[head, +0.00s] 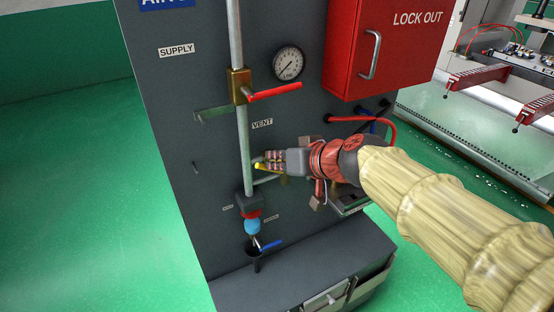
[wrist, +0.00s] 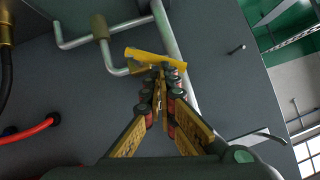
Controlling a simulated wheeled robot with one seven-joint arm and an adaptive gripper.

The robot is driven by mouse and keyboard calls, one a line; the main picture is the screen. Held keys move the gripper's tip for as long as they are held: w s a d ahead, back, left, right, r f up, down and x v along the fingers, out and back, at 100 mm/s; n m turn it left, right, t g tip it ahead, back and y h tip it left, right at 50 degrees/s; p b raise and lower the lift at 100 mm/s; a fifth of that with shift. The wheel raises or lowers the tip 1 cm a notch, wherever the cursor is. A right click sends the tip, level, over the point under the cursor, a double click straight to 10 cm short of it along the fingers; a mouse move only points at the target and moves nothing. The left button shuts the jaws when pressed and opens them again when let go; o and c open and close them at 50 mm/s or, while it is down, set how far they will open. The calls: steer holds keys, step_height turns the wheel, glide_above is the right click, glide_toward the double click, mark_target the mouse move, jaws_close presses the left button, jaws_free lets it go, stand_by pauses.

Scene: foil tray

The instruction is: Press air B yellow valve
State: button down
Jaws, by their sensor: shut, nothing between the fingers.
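The yellow valve handle (wrist: 158,58) is in the wrist view just beyond my fingertips, on a grey pipe branch. In the head view a bit of yellow handle (head: 259,167) shows at the tip of my gripper (head: 265,160), below the VENT label. My gripper (wrist: 163,72) is shut with nothing in it, its fingertips at the yellow handle. They look close to or against it; I cannot tell if they touch. In the head view my gripper hides much of the branch and valve body.
A red lever (head: 275,92) sticks out from a brass valve above. A pressure gauge (head: 288,62) and a red LOCK OUT box (head: 380,45) are on the panel. A blue lever (head: 271,244) is below. Red hose (head: 385,124) curves right of my gripper. Open green floor (head: 80,190) lies left.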

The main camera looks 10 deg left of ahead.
steer(key=shift+s+a+f, duration=0.25)
steer(key=shift+a, duration=0.1)
stand_by(2.1)
steer(key=shift+s+a+f+n+t+h, duration=0.2)
steer(key=shift+a+f+n+t+h, duration=0.1)
steer(key=shift+n+h, duration=0.25)
stand_by(1.0)
steer(key=shift+s+a+f, duration=0.15)
steer(key=shift+a+f, duration=0.05)
steer(key=shift+a, duration=0.05)
stand_by(3.8)
